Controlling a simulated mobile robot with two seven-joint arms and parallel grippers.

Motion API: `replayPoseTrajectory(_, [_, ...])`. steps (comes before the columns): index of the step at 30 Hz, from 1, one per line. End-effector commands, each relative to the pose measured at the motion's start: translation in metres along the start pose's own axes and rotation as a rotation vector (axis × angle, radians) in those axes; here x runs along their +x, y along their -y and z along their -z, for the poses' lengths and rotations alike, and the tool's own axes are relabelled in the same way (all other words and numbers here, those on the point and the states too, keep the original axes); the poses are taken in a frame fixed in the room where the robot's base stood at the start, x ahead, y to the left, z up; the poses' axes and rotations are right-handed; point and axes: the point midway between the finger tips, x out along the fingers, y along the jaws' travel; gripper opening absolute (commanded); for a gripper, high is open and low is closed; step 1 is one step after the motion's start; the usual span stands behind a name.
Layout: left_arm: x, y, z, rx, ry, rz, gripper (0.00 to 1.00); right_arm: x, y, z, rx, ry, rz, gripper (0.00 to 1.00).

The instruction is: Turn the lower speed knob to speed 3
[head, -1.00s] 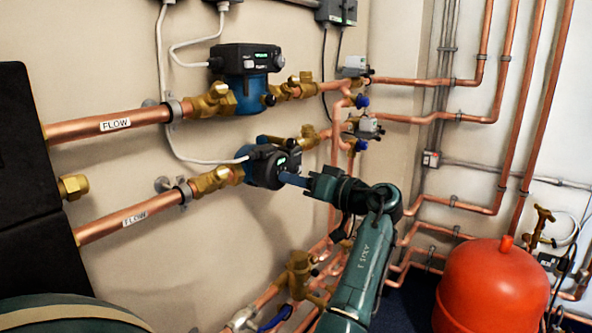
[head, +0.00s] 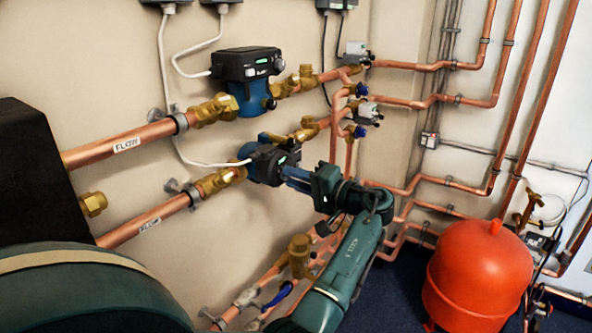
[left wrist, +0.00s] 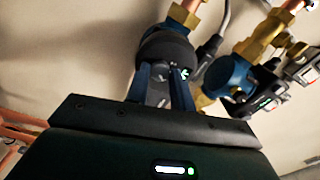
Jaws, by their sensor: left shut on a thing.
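The lower pump (head: 262,160), dark with a blue body, sits in the lower flow pipe on the wall. Its speed knob (left wrist: 159,88) faces out from its front and shows dark between my fingers in the left wrist view. My left gripper (head: 287,173) reaches the pump's front from the right, its blue fingers one on each side of the knob and shut on it. The gripper also shows in the left wrist view (left wrist: 160,92). A small lit green mark shows beside the knob; I cannot read the speed setting. My right gripper is not in view.
The upper pump (head: 247,75) sits above on its own copper pipe. Brass valves (head: 218,182) flank the lower pump, and a grey cable runs down to it. A red vessel (head: 478,270) stands at the lower right. More copper pipes and a brass valve (head: 299,257) lie below.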

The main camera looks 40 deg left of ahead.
Motion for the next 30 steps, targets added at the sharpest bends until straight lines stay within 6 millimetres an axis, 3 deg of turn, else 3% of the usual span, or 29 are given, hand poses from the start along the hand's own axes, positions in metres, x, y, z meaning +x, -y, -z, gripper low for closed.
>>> replayPoseTrajectory(21, [-0.0003,-0.0003,0.0003,0.078,-0.002,0.001,0.00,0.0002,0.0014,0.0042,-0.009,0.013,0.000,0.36])
replayPoseTrajectory(22, [-0.0003,-0.0003,0.0003,0.078,-0.002,0.001,0.24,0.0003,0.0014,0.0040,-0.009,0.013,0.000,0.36])
replayPoseTrajectory(30, [-0.0002,-0.0002,0.0002,0.077,-0.001,0.000,0.45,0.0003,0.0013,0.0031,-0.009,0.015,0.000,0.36])
